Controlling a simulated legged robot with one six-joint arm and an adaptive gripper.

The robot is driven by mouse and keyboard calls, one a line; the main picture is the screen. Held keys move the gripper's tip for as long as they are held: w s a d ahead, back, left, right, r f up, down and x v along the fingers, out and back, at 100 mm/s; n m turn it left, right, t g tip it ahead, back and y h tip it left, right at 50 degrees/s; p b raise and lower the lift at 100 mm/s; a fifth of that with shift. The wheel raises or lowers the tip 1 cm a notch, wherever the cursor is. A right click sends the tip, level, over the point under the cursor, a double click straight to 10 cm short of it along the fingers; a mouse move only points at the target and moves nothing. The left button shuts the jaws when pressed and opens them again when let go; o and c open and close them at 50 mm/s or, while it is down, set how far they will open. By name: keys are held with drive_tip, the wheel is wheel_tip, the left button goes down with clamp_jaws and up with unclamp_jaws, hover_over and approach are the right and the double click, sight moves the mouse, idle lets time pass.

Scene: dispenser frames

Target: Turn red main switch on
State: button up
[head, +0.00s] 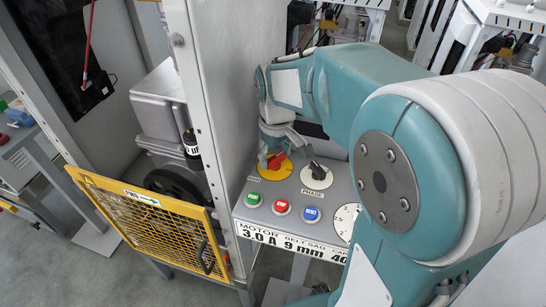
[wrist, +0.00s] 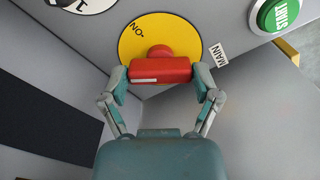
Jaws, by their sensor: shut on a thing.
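The red main switch (head: 276,159) is a red handle on a round yellow plate (head: 265,170), at the back left of the grey control panel (head: 239,205).
A black phase knob (head: 317,171) on a white plate sits just right of the switch. Green (head: 253,199), red (head: 281,207) and blue (head: 310,214) buttons line the panel front. A tall grey post (head: 215,110) and a yellow mesh guard (head: 160,225) stand left.

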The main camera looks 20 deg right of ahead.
sight(274, 159)
drive_tip(key=m, duration=0.5)
drive_tip(key=shift+s+a+f+m, duration=0.1)
drive_tip(key=shift+a+f+m, duration=0.1)
drive_tip(key=shift+m, duration=0.1)
drive_tip(key=m, duration=0.5)
drive_tip(key=shift+m, duration=0.3)
drive_tip(key=shift+r, duration=0.1)
drive_tip(key=o, duration=1)
drive_tip(key=shift+c, duration=0.2)
drive_tip(key=shift+a, duration=0.1)
drive_tip(key=shift+d+r, duration=0.25)
drive_tip(key=shift+r, duration=0.25)
wheel_tip(274, 159, up, 11)
drive_tip(key=shift+a+r, duration=0.15)
drive_tip(key=shift+a, duration=0.1)
